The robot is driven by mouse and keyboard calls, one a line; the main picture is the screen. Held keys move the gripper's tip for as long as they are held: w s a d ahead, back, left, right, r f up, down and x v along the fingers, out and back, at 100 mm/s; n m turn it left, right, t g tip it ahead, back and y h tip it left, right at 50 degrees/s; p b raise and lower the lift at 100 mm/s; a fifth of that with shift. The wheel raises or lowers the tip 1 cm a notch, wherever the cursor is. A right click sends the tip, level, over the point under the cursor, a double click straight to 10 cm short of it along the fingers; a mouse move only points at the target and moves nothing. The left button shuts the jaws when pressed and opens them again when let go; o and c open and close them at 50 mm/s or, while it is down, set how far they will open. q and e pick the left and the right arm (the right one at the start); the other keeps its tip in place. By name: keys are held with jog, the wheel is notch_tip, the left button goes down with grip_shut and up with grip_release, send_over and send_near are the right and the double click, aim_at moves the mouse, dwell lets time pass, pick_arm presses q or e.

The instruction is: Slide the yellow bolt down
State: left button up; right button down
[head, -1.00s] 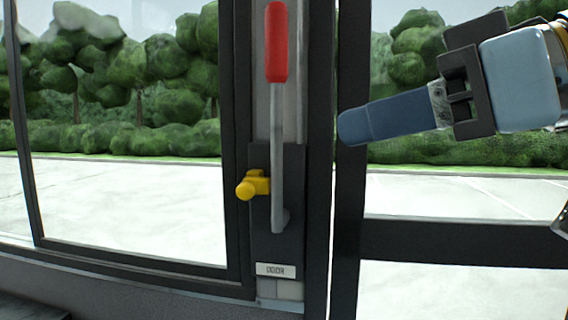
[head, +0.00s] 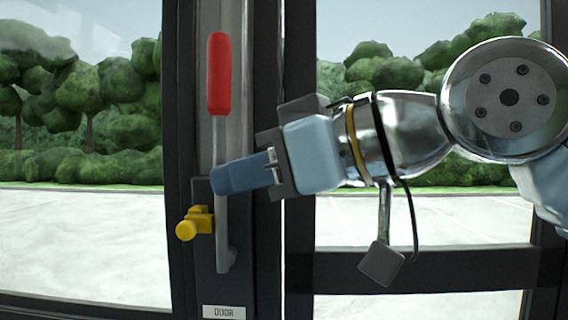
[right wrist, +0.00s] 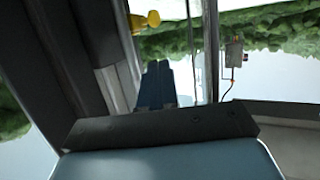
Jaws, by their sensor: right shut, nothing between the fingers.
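The yellow bolt (head: 196,223) sticks out to the left from a dark plate on the door post, low beside the grey lever. It also shows at the top of the right wrist view (right wrist: 146,21). My right gripper (head: 222,178) is shut and empty. Its blue fingertips are just above and a little right of the bolt, in front of the grey lever (head: 222,250) in the head view. I cannot tell whether they touch the lever. The fingers also show in the right wrist view (right wrist: 157,82). My left gripper is not in view.
A red handle (head: 219,74) tops the grey lever above my fingers. A white label reading DOOR (head: 224,312) is below the bolt. Dark window frames stand on both sides, with glass beyond. The space left of the bolt is clear.

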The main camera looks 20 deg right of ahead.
aim_at(216, 202)
jog(key=w+a+f, duration=0.2)
jog(key=shift+w+a+f, duration=0.1)
jog(key=shift+a+f, duration=0.05)
jog(key=shift+f, duration=0.25)
jog(key=shift+w+a+f+b, duration=0.25)
jog(key=shift+a+f+b, duration=0.1)
jog(key=shift+f, duration=0.25)
notch_tip(216, 202, down, 9)
jog(key=b, duration=0.8)
